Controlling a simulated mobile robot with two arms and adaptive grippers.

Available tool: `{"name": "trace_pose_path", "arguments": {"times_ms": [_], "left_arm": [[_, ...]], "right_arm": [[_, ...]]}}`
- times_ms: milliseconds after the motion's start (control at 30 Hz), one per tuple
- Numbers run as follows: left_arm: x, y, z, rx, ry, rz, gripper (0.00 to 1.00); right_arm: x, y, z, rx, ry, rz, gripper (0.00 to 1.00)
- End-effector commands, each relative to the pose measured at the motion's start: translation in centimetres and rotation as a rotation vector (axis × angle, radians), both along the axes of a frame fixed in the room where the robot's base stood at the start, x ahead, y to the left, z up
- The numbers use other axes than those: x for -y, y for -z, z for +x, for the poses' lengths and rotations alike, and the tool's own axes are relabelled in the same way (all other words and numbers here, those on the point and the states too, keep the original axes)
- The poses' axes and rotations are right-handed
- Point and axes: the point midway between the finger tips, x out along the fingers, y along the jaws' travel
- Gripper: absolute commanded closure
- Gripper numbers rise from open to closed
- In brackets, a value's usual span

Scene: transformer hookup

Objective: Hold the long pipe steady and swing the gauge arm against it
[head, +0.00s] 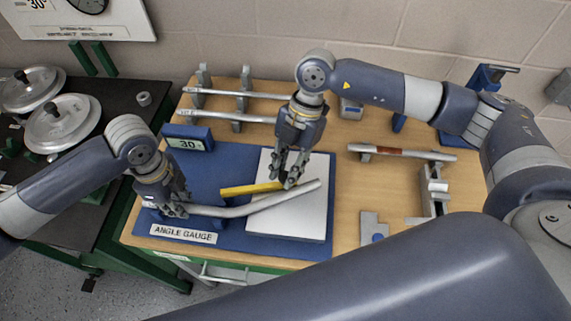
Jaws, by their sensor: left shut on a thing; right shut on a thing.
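A long bent grey pipe (250,207) lies across the angle gauge station, its right end rising over the pale metal plate (285,226). My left gripper (180,208) is shut on the pipe's left end. The yellow gauge arm (245,189) lies just behind the pipe, over the blue base and the plate. My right gripper (288,183) comes down from above and is shut on the gauge arm near its right end. The gauge arm and pipe look close at the right; I cannot tell whether they touch. A blue display (188,141) reads 30.
A rack (243,97) holds several pipes at the back. A pipe with a red band (402,152) lies on supports at the right, near a metal fixture (433,188) and a grey plate (373,229). Round discs (62,122) stand on the dark bench at left.

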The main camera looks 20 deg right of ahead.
Motion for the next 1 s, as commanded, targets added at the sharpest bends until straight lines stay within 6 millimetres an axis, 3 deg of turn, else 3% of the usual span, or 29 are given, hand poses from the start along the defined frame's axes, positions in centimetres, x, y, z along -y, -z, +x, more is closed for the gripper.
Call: {"name": "trace_pose_path", "arguments": {"times_ms": [100,133,200,233,667,1000], "left_arm": [[0.0,0.0,0.0,0.001,-0.002,0.0,1.0],[0.0,0.0,0.0,0.001,-0.002,0.0,1.0],[0.0,0.0,0.0,0.001,-0.002,0.0,1.0],[0.0,0.0,0.0,0.001,-0.002,0.0,1.0],[0.0,0.0,0.0,0.001,-0.002,0.0,1.0],[0.0,0.0,0.0,0.001,-0.001,0.0,1.0]], "right_arm": [[0.0,0.0,0.0,-0.001,0.0,0.001,1.0],[0.0,0.0,0.0,-0.001,0.0,0.001,0.74],[0.0,0.0,0.0,-0.001,0.0,0.001,0.58],[0.0,0.0,0.0,-0.001,0.0,0.001,0.56],[0.3,-0.9,0.3,0.002,0.0,-0.001,0.56],[2.4,-7.2,1.9,0.004,0.002,0.0,0.56]]}}
